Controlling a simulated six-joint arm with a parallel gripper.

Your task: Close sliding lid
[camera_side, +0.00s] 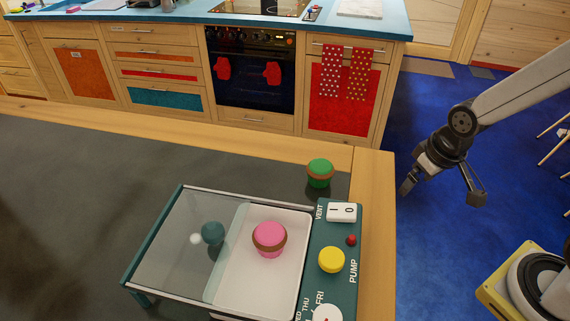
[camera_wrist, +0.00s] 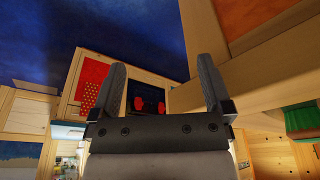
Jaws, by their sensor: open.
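A box with a clear sliding lid (camera_side: 180,235) stands on the dark table top in the side view. The lid covers the left part, and the right part of the white tray (camera_side: 236,289) is uncovered. A pink-topped cupcake (camera_side: 269,239) sits in the uncovered part. A teal round knob (camera_side: 212,233) shows at the lid near its pale edge strip; I cannot tell whether it is on or under the glass. My gripper (camera_side: 441,188) is open and empty, right of the table, well away from the box. Its open fingers also show in the wrist view (camera_wrist: 160,68).
A teal control panel (camera_side: 338,216) with a white switch, red button and yellow knob adjoins the box's right side. A green-topped cupcake (camera_side: 319,173) stands behind it. The table's wooden edge (camera_side: 372,220) lies between box and gripper. Kitchen cabinets (camera_side: 155,65) stand behind.

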